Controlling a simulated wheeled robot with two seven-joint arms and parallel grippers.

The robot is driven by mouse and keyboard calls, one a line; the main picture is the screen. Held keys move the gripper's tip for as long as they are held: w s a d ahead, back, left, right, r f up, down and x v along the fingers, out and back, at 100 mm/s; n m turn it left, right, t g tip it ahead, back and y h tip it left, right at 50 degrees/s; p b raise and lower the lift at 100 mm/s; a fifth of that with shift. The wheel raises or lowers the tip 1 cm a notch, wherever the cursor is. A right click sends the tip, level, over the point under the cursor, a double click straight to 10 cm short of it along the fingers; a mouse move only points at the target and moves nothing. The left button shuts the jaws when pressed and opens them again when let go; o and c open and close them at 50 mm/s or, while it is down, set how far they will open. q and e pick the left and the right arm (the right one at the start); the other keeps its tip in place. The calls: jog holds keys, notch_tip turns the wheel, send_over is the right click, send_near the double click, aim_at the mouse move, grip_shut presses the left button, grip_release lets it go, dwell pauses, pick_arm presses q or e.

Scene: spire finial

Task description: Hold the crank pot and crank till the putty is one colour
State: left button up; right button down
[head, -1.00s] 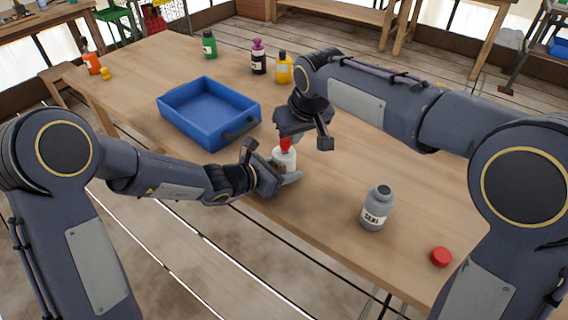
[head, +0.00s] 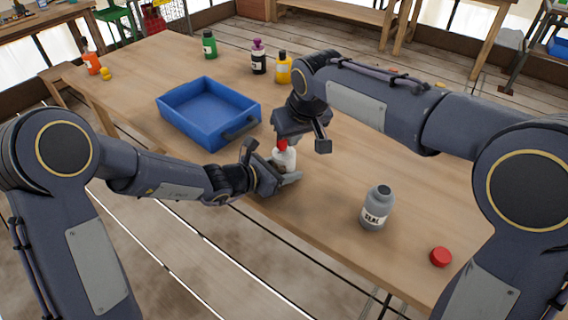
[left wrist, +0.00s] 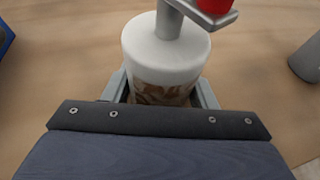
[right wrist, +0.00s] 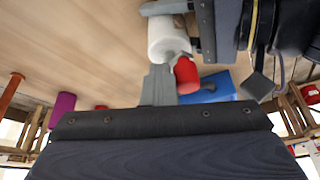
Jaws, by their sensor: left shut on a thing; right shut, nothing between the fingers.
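The crank pot (head: 287,162) is white with a red crank knob (head: 282,146) and stands near the table's front edge. My left gripper (head: 279,176) is shut around its body. In the left wrist view, the pot (left wrist: 165,55) shows brown and pale streaked putty (left wrist: 160,95) through its lower wall, so the colours are uneven there. The grey crank arm (left wrist: 195,12) carries the red knob at the top edge. My right gripper (right wrist: 159,85) is shut and empty, its fingertips right beside the knob (right wrist: 187,75); I cannot tell whether they touch.
A blue tray (head: 171,121) lies behind and left of the pot. A grey SEAL bottle (head: 376,210) and a red cap (head: 440,257) are to the right. Green (head: 209,45), black-and-purple (head: 258,60), yellow (head: 284,68) and orange (head: 91,63) bottles stand at the back.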

jog(key=shift+s+a, duration=0.5)
jog(key=shift+a, duration=0.25)
dwell(0.7)
jog(key=shift+s, duration=0.2)
notch_tip(320, 180, up, 7)
jog(key=shift+d, duration=0.15)
dwell(0.6)
jog(key=shift+w, duration=0.1)
jog(key=shift+s+d+f, duration=0.1)
jog(key=shift+s+f, duration=0.15)
jog(key=shift+f, duration=0.75)
jog(key=shift+s+d+f, duration=0.1)
jog(key=shift+s+f, duration=0.15)
jog(key=shift+f, duration=0.75)
dwell(1.3)
